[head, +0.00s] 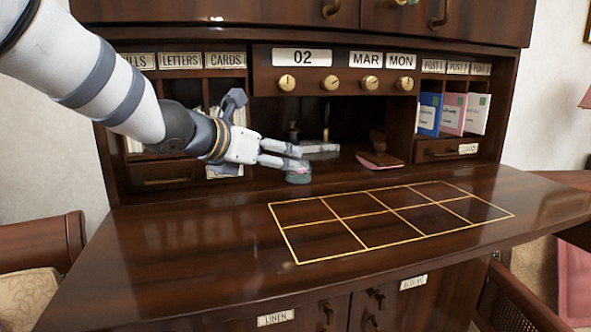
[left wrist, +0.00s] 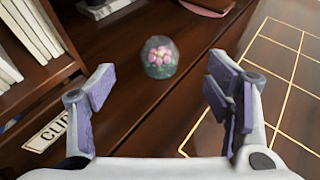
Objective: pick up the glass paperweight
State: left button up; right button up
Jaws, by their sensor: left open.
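The glass paperweight (left wrist: 159,57) is a clear dome with pink flowers and green inside. My left gripper (head: 285,157) reaches in from the left and is open and empty. In the left wrist view its two fingers (left wrist: 160,90) stand wide apart, with the paperweight beyond them, between their lines and not touched. My right gripper is not in view.
A gold-lined grid (head: 390,215) lies on the desk to the right, its cells empty. Shelves with papers (left wrist: 30,30) stand close on the left.

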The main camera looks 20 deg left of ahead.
pick_arm(q)
jog(key=x, duration=0.4)
jog(key=f+x, duration=0.1)
jog(key=x, duration=0.4)
jog(key=shift+f, duration=0.15)
jog(key=shift+c, duration=0.2)
jog(key=c, duration=1.4)
jog(key=shift+c, duration=0.2)
jog(key=shift+r, duration=0.25)
